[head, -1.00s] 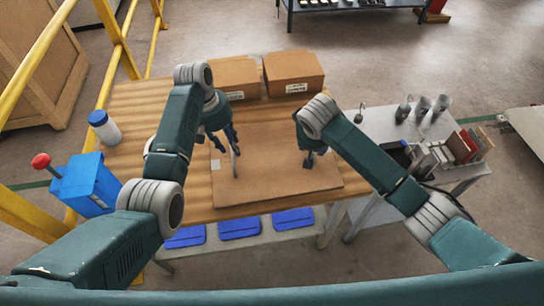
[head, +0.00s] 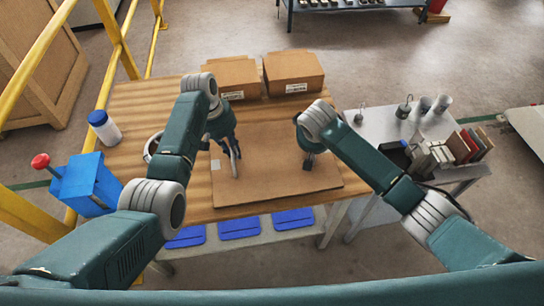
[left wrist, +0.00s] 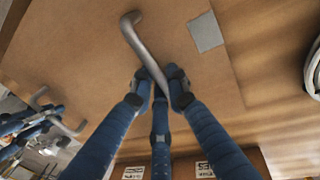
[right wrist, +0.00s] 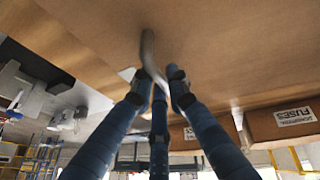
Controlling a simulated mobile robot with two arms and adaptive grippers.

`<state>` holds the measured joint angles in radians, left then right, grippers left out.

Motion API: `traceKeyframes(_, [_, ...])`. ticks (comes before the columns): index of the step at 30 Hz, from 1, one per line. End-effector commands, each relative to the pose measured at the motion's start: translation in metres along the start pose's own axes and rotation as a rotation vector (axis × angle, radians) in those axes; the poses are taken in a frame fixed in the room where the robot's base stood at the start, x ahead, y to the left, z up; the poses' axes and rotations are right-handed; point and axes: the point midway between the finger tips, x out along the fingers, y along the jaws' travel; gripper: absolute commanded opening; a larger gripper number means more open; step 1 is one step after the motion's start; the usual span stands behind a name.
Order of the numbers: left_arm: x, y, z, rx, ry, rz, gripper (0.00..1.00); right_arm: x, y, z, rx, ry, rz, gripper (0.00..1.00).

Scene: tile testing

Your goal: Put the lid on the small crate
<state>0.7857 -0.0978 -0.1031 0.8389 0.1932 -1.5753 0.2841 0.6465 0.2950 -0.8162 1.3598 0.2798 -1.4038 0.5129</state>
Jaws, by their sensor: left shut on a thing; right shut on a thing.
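The lid (head: 270,185) is a flat brown panel with two bent grey bar handles and a small grey patch. It lies flat at the front middle of the wooden table. My left gripper (head: 234,150) is shut on the left handle; the left wrist view shows the fingers around this bar (left wrist: 140,45). My right gripper (head: 307,163) is shut on the right handle (right wrist: 148,50). The right wrist view shows the fingers closed on it above the panel. I cannot make out the small crate; whether it is under the lid is hidden.
Two cardboard boxes (head: 293,72) stand behind the lid on the table (head: 150,95). A white bottle with a blue lid (head: 104,127) and a blue box with a red knob (head: 86,183) are at left. A grey side table (head: 380,125) with weights and books is at right.

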Motion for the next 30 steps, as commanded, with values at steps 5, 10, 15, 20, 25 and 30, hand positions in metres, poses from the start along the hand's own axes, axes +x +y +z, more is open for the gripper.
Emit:
traceKeyframes(5, [0.000,-0.001,0.000,0.000,0.001,-0.001,0.00,0.000,0.000,0.000,0.000,-0.001,0.000,0.00])
traceKeyframes(10, [-0.004,0.001,-0.001,0.000,0.004,0.000,0.00,-0.003,0.001,-0.002,0.000,0.002,0.000,0.00])
traceKeyframes(15, [-0.014,0.002,-0.002,0.000,0.004,0.000,0.00,-0.013,0.003,-0.006,0.000,0.002,0.000,0.00])
traceKeyframes(20, [-0.029,0.005,-0.002,0.000,0.004,0.000,0.00,-0.026,0.006,-0.011,-0.001,0.001,0.001,0.00])
traceKeyframes(25, [-0.045,0.008,-0.002,0.000,0.004,0.000,0.00,-0.041,0.009,-0.017,-0.001,0.001,0.001,0.00])
traceKeyframes(30, [-0.052,0.010,-0.002,0.000,0.004,0.000,0.00,-0.047,0.011,-0.020,-0.001,0.000,0.001,0.00])
